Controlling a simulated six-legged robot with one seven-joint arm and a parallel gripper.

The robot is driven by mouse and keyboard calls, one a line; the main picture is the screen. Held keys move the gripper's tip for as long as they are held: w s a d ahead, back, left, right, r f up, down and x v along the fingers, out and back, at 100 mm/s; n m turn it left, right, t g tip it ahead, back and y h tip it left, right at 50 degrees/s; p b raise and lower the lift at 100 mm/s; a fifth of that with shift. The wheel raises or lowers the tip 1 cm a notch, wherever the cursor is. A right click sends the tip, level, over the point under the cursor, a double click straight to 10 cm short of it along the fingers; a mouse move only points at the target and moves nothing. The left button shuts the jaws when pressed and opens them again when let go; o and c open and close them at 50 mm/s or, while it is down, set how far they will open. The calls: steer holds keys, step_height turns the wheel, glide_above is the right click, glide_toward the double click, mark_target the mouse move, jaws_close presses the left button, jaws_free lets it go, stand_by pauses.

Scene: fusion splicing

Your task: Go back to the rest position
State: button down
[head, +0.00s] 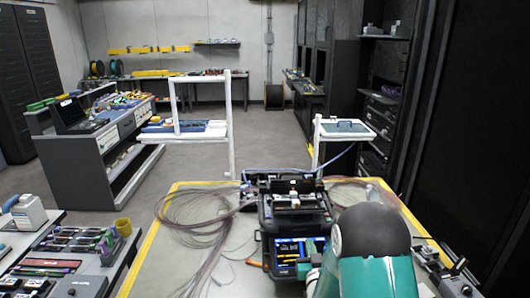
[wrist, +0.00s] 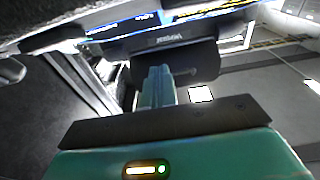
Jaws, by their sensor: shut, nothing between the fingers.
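My gripper (wrist: 158,72) shows in the wrist view as teal fingers, shut and empty. They point toward the dark underside or front of the splicer (wrist: 180,42), with its lit screen at the top; I cannot tell if they touch it. In the head view the fusion splicer (head: 291,222) stands on the yellow-edged table (head: 165,215), its blue screen lit.
Loose coils of thin fibre (head: 195,217) lie left of the splicer, with more fibre to its right. A side bench (head: 55,240) with tools stands at lower left. White stands (head: 230,130) rise behind the table. Dark cabinets (head: 480,120) line the right. Open floor (head: 250,115) lies beyond.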

steer(key=s+r+g, duration=0.7)
steer(key=s+r, duration=0.2)
steer(key=r, duration=0.5)
steer(key=s+r+g, duration=0.2)
steer(key=s+g, duration=0.1)
steer(key=s, duration=1)
steer(key=s+a+r+g, duration=0.1)
steer(key=s+r+g, duration=0.1)
steer(key=s, duration=1.1)
steer(key=shift+s+a+r+g, duration=0.3)
steer(key=shift+r+g, duration=0.05)
steer(key=shift+g, duration=0.35)
